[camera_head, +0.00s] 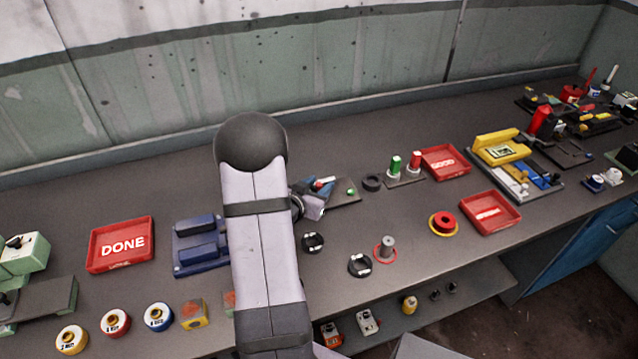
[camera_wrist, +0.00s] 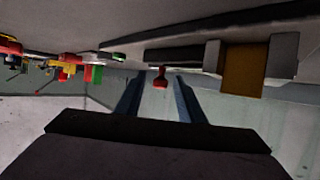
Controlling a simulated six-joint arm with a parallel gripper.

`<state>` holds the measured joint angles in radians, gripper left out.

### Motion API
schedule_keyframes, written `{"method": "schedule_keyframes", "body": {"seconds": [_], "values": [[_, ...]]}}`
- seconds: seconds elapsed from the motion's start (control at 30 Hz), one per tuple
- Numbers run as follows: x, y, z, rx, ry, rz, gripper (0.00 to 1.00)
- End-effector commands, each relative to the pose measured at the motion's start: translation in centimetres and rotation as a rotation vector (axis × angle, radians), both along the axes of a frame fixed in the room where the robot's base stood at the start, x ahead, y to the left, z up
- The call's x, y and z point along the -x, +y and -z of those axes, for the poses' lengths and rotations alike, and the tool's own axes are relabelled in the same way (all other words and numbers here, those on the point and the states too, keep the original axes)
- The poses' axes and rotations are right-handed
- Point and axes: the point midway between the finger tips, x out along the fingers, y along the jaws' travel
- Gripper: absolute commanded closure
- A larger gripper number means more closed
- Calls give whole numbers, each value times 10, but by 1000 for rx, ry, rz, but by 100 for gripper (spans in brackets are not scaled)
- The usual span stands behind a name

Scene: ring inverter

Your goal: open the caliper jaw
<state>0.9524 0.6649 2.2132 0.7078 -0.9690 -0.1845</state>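My gripper (camera_head: 312,198) is partly hidden behind my arm in the head view, low over a small dark plate (camera_head: 345,193). In the wrist view its two dark blue fingers (camera_wrist: 158,100) stand wide apart, with nothing held. A small red knob (camera_wrist: 160,78) shows between the fingers; whether they reach around it cannot be told. A red part (camera_head: 323,182) also shows beside the gripper in the head view. I cannot tell for sure which part is the caliper jaw.
A dark ring (camera_head: 372,183) and a stand with green and red posts (camera_head: 405,168) are to the right. Two dark rings (camera_head: 312,243) lie nearer the front. A blue fixture (camera_head: 198,245) and a red DONE tray (camera_head: 121,244) are left. A yellow device (camera_head: 500,148) stands farther right.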

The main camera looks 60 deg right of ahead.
Motion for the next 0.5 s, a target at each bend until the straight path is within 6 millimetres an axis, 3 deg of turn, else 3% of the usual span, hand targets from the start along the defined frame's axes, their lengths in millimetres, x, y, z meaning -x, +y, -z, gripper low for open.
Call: {"method": "schedule_keyframes", "body": {"seconds": [0.33, 0.37, 0.5], "values": [[0, -4, 1, 1, 0, -1, 65], [0, -4, 2, 1, 0, -1, 67], [0, -4, 1, 1, 0, -1, 100]]}}
